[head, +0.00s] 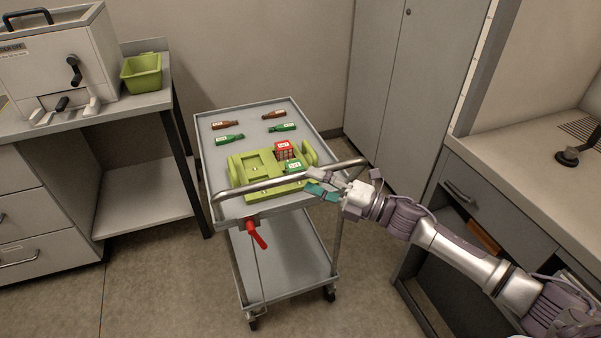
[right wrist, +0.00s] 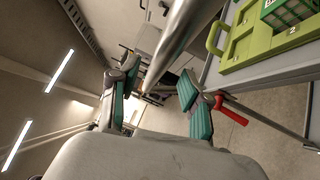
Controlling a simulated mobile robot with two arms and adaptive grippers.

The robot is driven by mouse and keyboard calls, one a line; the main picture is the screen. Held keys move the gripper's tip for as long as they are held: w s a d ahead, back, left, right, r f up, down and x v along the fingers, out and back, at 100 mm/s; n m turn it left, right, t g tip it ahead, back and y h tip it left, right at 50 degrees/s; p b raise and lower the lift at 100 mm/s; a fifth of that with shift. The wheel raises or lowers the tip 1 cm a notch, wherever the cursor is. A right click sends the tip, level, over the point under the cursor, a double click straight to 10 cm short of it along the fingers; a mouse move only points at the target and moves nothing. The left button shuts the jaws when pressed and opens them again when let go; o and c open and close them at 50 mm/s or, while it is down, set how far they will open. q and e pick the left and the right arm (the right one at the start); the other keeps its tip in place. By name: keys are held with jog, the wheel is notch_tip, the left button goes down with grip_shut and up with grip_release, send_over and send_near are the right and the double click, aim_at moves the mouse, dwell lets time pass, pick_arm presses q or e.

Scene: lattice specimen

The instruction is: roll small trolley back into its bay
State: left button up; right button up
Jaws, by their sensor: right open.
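The small grey trolley (head: 205,145) stands on the floor in the middle of the head view, with a metal push handle (head: 262,186) along its near side. A red lever (head: 257,236) hangs below the handle; it also shows in the right wrist view (right wrist: 232,112). My right gripper (head: 318,184) is open at the right part of the handle. In the right wrist view the handle bar (right wrist: 182,38) runs in between the spread fingers (right wrist: 157,97); I cannot tell whether they touch it. My left gripper is out of view. No marked bay is identifiable.
The trolley top carries a green tray (head: 240,178), red and green blocks and several small bottles. A bench (head: 150,102) with a machine and green bin stands left, a grey cabinet (head: 410,80) behind right, a counter (head: 500,165) at right. Floor in front is clear.

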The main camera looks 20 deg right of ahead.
aim_at(300, 180)
jog(key=shift+x, duration=1.95)
grip_shut()
